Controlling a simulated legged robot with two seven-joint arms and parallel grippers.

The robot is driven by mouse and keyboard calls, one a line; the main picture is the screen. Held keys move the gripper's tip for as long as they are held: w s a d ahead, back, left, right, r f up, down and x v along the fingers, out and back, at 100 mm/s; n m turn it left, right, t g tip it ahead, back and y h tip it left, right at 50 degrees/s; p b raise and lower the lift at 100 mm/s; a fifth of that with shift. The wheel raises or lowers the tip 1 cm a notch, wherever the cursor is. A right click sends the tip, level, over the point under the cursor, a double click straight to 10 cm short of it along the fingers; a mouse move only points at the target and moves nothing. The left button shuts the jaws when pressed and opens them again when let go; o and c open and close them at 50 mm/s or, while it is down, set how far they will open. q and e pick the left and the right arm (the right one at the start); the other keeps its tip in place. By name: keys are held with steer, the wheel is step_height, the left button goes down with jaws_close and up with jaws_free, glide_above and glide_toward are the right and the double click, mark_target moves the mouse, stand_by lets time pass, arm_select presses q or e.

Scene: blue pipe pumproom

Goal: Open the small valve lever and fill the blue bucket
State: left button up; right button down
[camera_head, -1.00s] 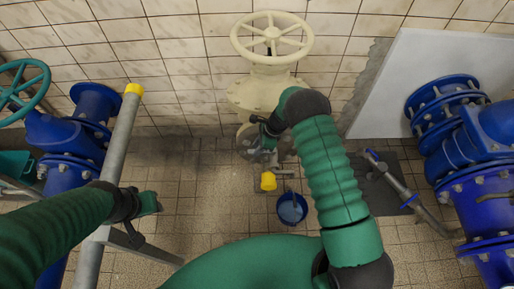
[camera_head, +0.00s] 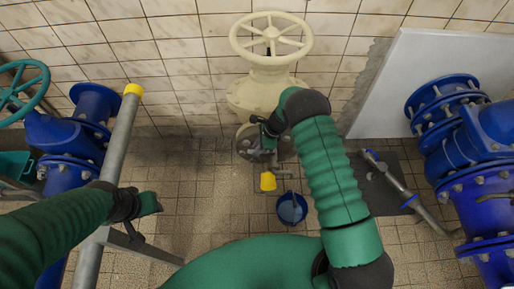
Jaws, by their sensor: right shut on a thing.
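The blue bucket (camera_head: 291,214) stands upright on the tiled floor, below and right of a yellow-capped pipe end (camera_head: 268,181). My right gripper (camera_head: 268,146) is at the small valve under the cream handwheel valve. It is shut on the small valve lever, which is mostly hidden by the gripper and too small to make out. Whether water runs into the bucket cannot be made out. My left gripper (camera_head: 149,204) is at the left, just right of the grey rail and away from the bucket; its fingers are too dark and small to read.
A cream handwheel valve (camera_head: 271,38) is mounted at the tiled wall. A grey rail (camera_head: 121,135) with a yellow cap rises at the left. Large blue pipes (camera_head: 62,160) stand left and right (camera_head: 485,205). Open floor (camera_head: 215,205) lies left of the bucket.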

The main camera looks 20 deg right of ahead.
steer(key=shift+w+r, duration=0.1)
stand_by(0.4)
steer(key=n, duration=0.1)
steer(key=s+n+g, duration=0.1)
steer(key=n, duration=0.1)
steer(key=shift+s+a, duration=0.1)
steer(key=shift+s, duration=0.2)
steer(key=c, duration=1.3)
jaws_free()
steer(key=p+v, duration=0.1)
steer(key=v, duration=0.4)
steer(key=p+v, duration=0.1)
steer(key=v, duration=1)
steer(key=shift+w+d+r+p, duration=0.1)
steer(key=shift+d+r+p, duration=0.15)
steer(key=shift+d+p, duration=0.15)
